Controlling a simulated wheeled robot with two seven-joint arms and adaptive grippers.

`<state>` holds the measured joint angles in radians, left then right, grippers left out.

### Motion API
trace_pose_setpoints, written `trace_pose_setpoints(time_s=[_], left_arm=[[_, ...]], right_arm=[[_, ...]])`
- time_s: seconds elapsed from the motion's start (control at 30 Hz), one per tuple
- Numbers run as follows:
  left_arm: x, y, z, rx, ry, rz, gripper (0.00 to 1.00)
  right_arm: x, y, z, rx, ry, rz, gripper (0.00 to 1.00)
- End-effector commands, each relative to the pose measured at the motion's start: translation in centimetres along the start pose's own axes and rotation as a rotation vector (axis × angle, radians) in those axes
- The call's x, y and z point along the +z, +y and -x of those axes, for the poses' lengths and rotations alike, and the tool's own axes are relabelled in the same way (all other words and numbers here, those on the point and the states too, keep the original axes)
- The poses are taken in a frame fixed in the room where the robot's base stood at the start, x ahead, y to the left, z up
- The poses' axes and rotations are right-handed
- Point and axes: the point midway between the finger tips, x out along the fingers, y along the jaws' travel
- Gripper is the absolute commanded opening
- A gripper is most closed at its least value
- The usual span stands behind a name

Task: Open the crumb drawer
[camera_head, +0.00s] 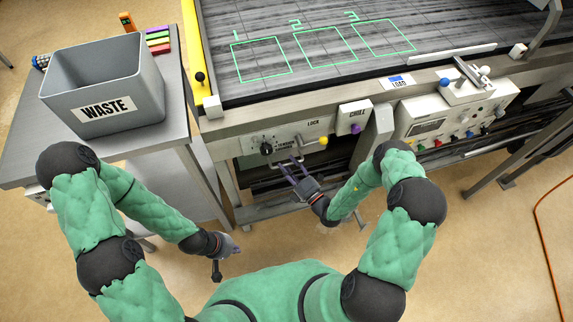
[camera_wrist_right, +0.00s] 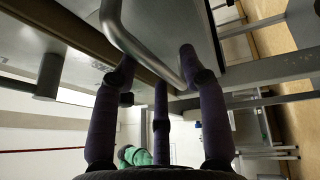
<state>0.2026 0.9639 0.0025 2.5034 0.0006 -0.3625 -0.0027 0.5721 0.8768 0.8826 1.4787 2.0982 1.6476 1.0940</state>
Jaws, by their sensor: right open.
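My right gripper (camera_head: 292,168) is open in the head view. My left gripper (camera_head: 230,246) hangs low near the table, away from the drawer; its fingers are too unclear to judge.
A grey waste bin (camera_head: 110,112) stands on a steel table (camera_head: 165,137) at left. Above the drawer are a black knob (camera_head: 266,149), a yellow-tipped lever (camera_head: 323,141) and a purple chill knob (camera_head: 355,129). A control box (camera_head: 430,122) is at right. Floor before the machine is open.

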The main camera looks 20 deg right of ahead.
Motion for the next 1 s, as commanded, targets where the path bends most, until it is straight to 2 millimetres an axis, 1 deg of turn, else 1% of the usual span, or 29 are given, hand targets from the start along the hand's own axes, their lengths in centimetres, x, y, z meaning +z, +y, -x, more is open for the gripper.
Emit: trace_pose_setpoints(time_s=[0.03, 0.13, 0.43, 0.47, 0.5, 0.57, 0.6, 0.63, 0.87, 1.0], left_arm=[[-0.01, -0.05, -0.12, 0.000, 0.000, 0.000, 0.00], [-0.02, -0.06, -0.18, 0.000, 0.000, 0.000, 0.00], [-0.02, -0.06, -0.17, 0.000, 0.000, 0.000, 0.00], [-0.02, -0.06, -0.17, 0.000, 0.000, 0.000, 0.00], [-0.02, -0.06, -0.17, 0.000, 0.000, 0.000, 0.00], [-0.02, -0.06, -0.17, 0.000, 0.000, 0.000, 0.00], [-0.02, -0.06, -0.17, 0.000, 0.000, 0.000, 0.00], [-0.02, -0.06, -0.17, 0.000, 0.000, 0.000, 0.00], [-0.02, -0.06, -0.17, 0.000, 0.000, 0.000, 0.00], [-0.02, -0.05, -0.16, 0.000, 0.000, 0.000, 0.00]], right_arm=[[-0.07, -0.02, -0.44, 0.001, 0.002, 0.000, 0.44], [-0.05, 0.01, -0.94, 0.000, 0.001, -0.001, 0.44], [-0.02, 0.03, -1.15, 0.000, 0.000, -0.001, 0.44], [-0.02, 0.03, -1.14, 0.000, 0.000, -0.001, 0.41], [-0.02, 0.03, -1.14, 0.000, 0.000, -0.001, 0.29], [-0.02, 0.03, -1.14, 0.000, 0.000, -0.001, 0.12], [-0.02, 0.03, -1.14, 0.000, 0.000, -0.001, 0.01], [-0.03, 0.03, -1.13, 0.000, 0.000, -0.001, 0.00], [0.05, 0.01, -1.08, -0.001, 0.000, 0.000, 0.00], [0.67, 0.02, -0.67, -0.002, -0.002, 0.000, 0.00]])
